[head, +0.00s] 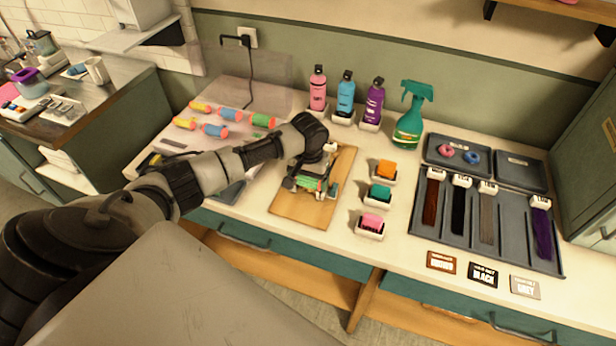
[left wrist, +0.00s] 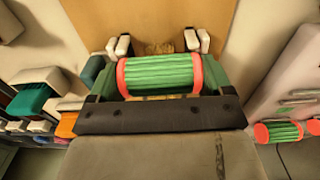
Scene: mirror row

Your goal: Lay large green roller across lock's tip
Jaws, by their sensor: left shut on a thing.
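My left gripper (head: 311,186) is shut on a large green roller (head: 309,183) with red ends. In the left wrist view the green roller (left wrist: 160,76) lies crosswise between the two green fingers, one at each end. It is over the wooden board (head: 288,208). A small tan, hair-like patch (left wrist: 159,47) shows just beyond the roller in the wrist view, between pairs of white pieces; it looks like part of the lock. The rest of the lock is hidden by roller and gripper. I cannot tell whether the roller touches it. My right gripper is not in view.
Several other rollers, one of them green (head: 262,120), lie on a pale mat at the back left. Bottles and a green spray bottle (head: 409,115) stand along the back. Small trays with an orange block (head: 385,169) and others line the board's right side. A dark swatch tray (head: 514,220) is at right.

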